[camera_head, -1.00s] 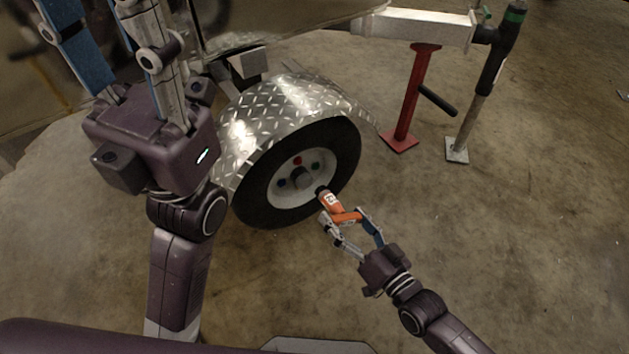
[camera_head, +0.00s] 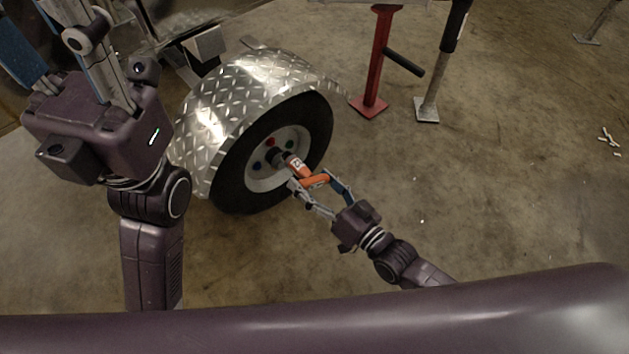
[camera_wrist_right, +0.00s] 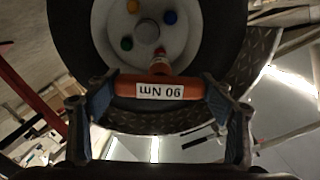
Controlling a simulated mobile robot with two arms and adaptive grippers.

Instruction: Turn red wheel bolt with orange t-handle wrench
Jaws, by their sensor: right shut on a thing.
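The trailer wheel (camera_head: 222,178) has a white hub with coloured bolts. The red wheel bolt (camera_head: 270,142) is at the top of the hub in the head view. The orange t-handle wrench (camera_head: 316,180) has its dark socket end toward the hub, just right of and below the red bolt. In the right wrist view the wrench (camera_wrist_right: 122,87) shows a white "90 Nm" label, upside down, and its shaft points at the hub. My right gripper (camera_head: 321,189) is shut on the wrench handle. My left gripper (camera_head: 62,45) is raised at upper left, its fingertips cut off.
A diamond-plate fender (camera_head: 215,105) arches over the wheel. A red support leg (camera_head: 377,65) and a grey stand (camera_head: 437,80) are behind on the right. Blue (camera_wrist_right: 170,17), green (camera_wrist_right: 127,43) and orange (camera_wrist_right: 133,6) bolts sit on the hub.

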